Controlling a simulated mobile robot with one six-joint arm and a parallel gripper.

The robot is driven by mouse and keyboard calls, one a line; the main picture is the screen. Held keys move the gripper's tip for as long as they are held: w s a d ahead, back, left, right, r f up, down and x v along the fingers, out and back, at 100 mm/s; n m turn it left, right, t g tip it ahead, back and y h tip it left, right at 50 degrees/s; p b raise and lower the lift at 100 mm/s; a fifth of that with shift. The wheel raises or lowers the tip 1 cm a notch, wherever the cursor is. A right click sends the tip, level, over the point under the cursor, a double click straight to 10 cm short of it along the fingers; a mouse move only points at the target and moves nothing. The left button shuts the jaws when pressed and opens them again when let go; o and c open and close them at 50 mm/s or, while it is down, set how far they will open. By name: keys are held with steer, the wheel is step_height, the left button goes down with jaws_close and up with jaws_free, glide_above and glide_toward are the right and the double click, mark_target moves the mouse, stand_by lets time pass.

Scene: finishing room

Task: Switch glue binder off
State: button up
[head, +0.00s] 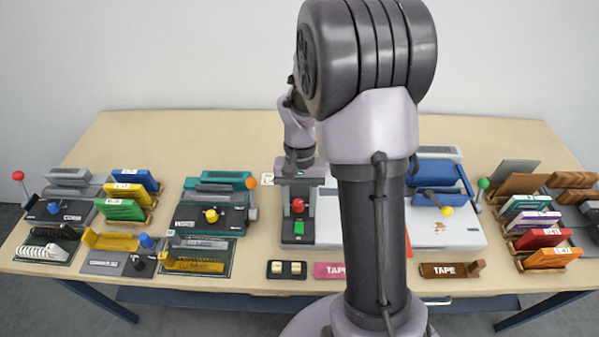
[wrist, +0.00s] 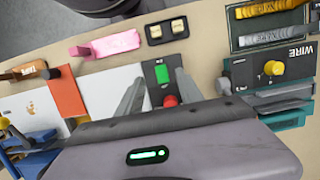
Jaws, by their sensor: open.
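A black control panel (head: 298,236) in the middle of the table carries a red knob (head: 297,205) and a green square button (head: 298,228). I take it to be the glue binder's panel, but no name on it is readable. In the wrist view the green button (wrist: 161,73) and the red knob (wrist: 169,100) lie between my two fingers. My gripper (wrist: 158,77) is open and empty, pointing down over the panel. Whether the fingers touch anything cannot be told. In the head view my arm hides part of the white machine bed (head: 465,232) to the right.
A dark plate with two cream rockers (head: 287,269) and a pink tape block (head: 329,270) lie in front of the panel. A WIRE unit with a yellow knob (head: 210,215) stands left. A blue tray (head: 440,180) is right. The table's front strip has bare patches.

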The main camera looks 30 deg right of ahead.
steer(key=p+v, duration=0.3)
steer(key=v, duration=0.8)
